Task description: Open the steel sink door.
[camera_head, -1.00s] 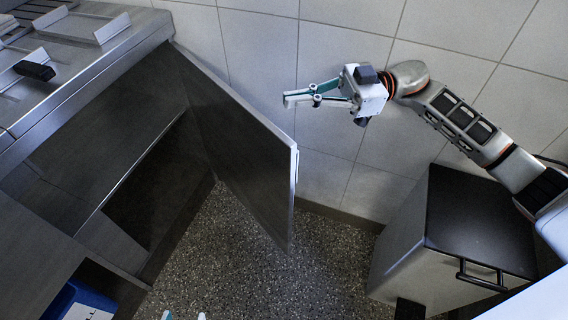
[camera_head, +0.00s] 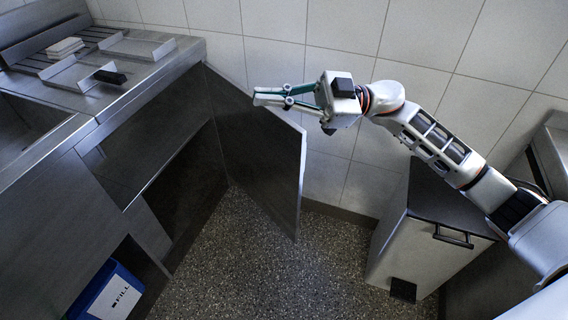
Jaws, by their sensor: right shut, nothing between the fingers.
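The steel sink door (camera_head: 262,160) is a dark flat panel. It stands open, swung out from the sink cabinet (camera_head: 70,175) on the left and hinged at its back end near the tiled wall. The dark cabinet interior (camera_head: 180,195) shows. My right gripper (camera_head: 258,97) is shut and empty, with its fingers pointing left. In the picture its fingertips overlap the door's top edge, near mid-length; I cannot tell whether they touch it. My left gripper is not in view.
A white bin with a dark lid (camera_head: 395,240) stands right of the door, below my right arm. A blue container labelled FILL (camera_head: 113,290) sits in the lower cabinet. Trays and a black object (camera_head: 110,76) lie on the counter. Speckled floor between door and bin is clear.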

